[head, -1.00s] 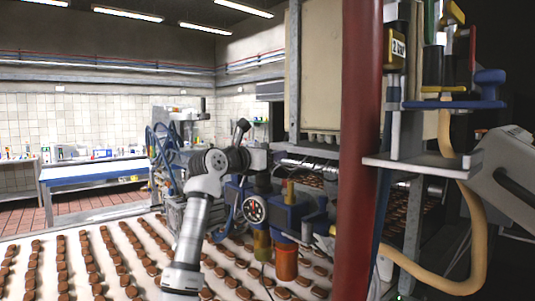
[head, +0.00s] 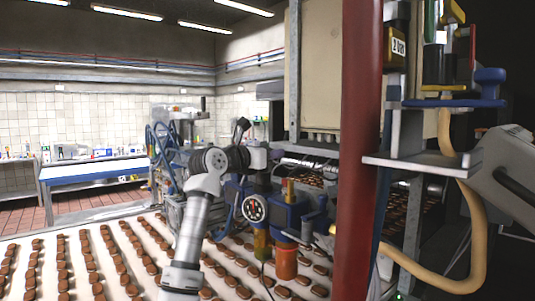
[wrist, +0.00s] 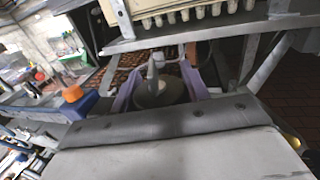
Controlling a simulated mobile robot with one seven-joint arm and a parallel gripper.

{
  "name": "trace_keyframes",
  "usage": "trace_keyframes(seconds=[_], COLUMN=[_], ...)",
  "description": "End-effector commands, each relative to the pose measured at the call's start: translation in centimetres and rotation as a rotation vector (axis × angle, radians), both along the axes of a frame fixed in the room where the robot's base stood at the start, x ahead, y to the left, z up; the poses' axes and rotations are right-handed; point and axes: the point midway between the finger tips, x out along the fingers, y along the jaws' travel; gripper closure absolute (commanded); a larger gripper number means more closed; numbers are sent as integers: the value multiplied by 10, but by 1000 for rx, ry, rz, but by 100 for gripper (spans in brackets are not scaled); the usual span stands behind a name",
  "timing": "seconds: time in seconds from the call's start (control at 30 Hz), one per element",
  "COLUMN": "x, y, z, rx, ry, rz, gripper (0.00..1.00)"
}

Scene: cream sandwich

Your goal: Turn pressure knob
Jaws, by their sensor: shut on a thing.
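In the wrist view, a grey knob (wrist: 153,90) with a pointed middle and a round base sits between the two purple fingers of my gripper (wrist: 157,80). The fingers are on either side of it, and my gripper is shut on it. In the head view, my arm reaches up from the bottom and bends right to the machine. The gripper's end is small there, and I cannot make out the knob. A round white-faced gauge (head: 255,208) is on the blue machine (head: 300,215), below my wrist.
A conveyor (head: 140,225) with several rows of brown biscuits runs under my arm. A thick red post (head: 358,150) stands to the right of the machine. Orange cylinder (head: 286,263) hangs low over the belt.

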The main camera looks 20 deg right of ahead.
Motion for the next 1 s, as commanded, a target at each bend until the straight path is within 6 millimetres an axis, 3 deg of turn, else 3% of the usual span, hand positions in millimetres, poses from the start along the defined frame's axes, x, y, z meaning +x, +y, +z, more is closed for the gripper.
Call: trace_keyframes(seconds=[0.67,0.7,0.83,1.0], x=[0,0,0,0], y=[0,0,0,0], z=[0,0,0,0], rx=[-1,-1,0,0], ry=[-1,-1,0,0], rz=[0,0,0,0], gripper=[77,50,34,34])
